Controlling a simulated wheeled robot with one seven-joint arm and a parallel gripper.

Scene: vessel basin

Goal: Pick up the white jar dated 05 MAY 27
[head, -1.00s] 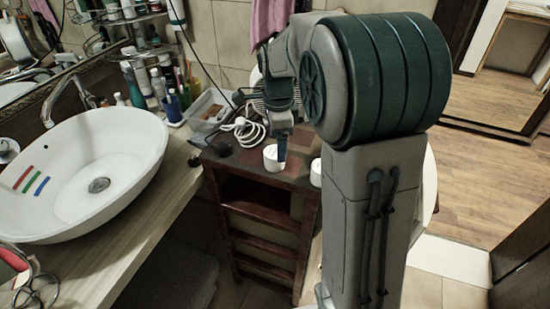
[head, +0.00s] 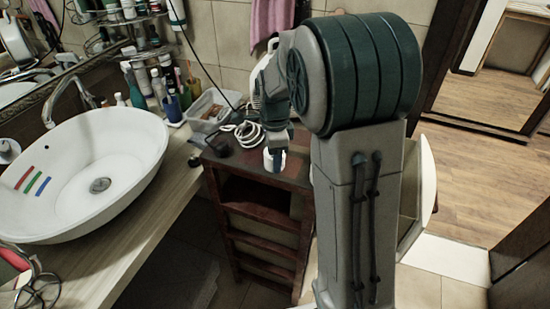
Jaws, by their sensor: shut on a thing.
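A small white jar (head: 267,162) stands at the front of the dark wooden shelf unit's top. My gripper (head: 275,157) is around it from above and shut on it; a finger covers the middle of the jar. I cannot read any date on it at this size. I cannot tell whether the jar is touching the top or slightly raised. My arm hides the area to the right, where another white jar stood.
The shelf unit (head: 228,172) carries a coiled white cable (head: 246,133) and a small dark object (head: 216,146). A clear plastic box (head: 208,112) is behind. A white basin (head: 100,160) and counter are at left. Wooden floor shows at right.

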